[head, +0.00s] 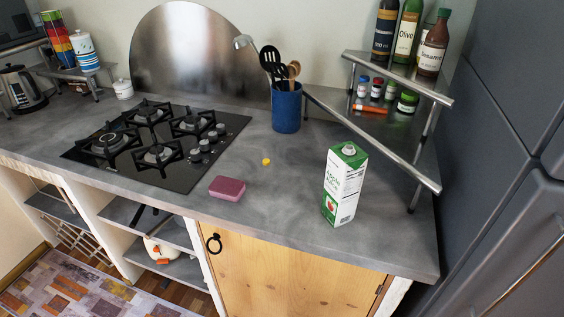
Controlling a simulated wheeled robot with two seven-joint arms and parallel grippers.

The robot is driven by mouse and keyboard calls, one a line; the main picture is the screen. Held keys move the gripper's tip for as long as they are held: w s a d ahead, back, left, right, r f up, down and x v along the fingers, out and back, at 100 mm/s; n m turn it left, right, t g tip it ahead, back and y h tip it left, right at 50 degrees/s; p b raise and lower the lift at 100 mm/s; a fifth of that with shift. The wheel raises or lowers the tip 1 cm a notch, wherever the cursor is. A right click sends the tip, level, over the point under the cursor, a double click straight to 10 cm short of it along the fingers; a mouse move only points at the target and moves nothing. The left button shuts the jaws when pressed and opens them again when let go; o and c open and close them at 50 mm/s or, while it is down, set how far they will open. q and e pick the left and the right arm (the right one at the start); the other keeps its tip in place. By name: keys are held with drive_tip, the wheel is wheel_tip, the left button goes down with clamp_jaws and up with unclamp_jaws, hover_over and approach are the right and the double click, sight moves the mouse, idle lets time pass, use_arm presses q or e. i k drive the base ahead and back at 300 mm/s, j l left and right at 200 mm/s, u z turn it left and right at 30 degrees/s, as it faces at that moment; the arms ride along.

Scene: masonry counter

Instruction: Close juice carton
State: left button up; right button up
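A green and white juice carton (343,188) stands upright on the grey counter, right of the middle. A round spout (349,149) shows on its top, pale and without a coloured cap that I can make out. A small yellow cap-like piece (266,161) lies on the counter to the left of the carton, apart from it. Neither of my grippers is in the head view.
A pinkish-purple sponge (227,188) lies near the counter's front edge. A black gas hob (160,140) is at the left. A blue utensil holder (286,108) and a metal corner shelf (385,122) with bottles and jars stand behind. Counter around the yellow piece is clear.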

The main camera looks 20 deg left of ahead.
sight(347, 161)
drive_tip(key=j+z, duration=0.25)
drive_tip(key=z, duration=0.15)
drive_tip(key=j+z, duration=0.2)
drive_tip(key=z, duration=0.15)
drive_tip(key=j+z, duration=0.25)
drive_tip(key=z, duration=0.15)
drive_tip(key=k+j+z, duration=0.1)
drive_tip(key=j, duration=0.35)
drive_tip(key=k+j+z, duration=0.1)
drive_tip(key=j, duration=0.3)
drive_tip(key=k+j+z, duration=0.1)
drive_tip(key=j, duration=0.3)
drive_tip(key=k+j+z, duration=0.1)
drive_tip(key=k+j, duration=0.4)
drive_tip(key=j, duration=0.3)
drive_tip(key=i+z, duration=0.05)
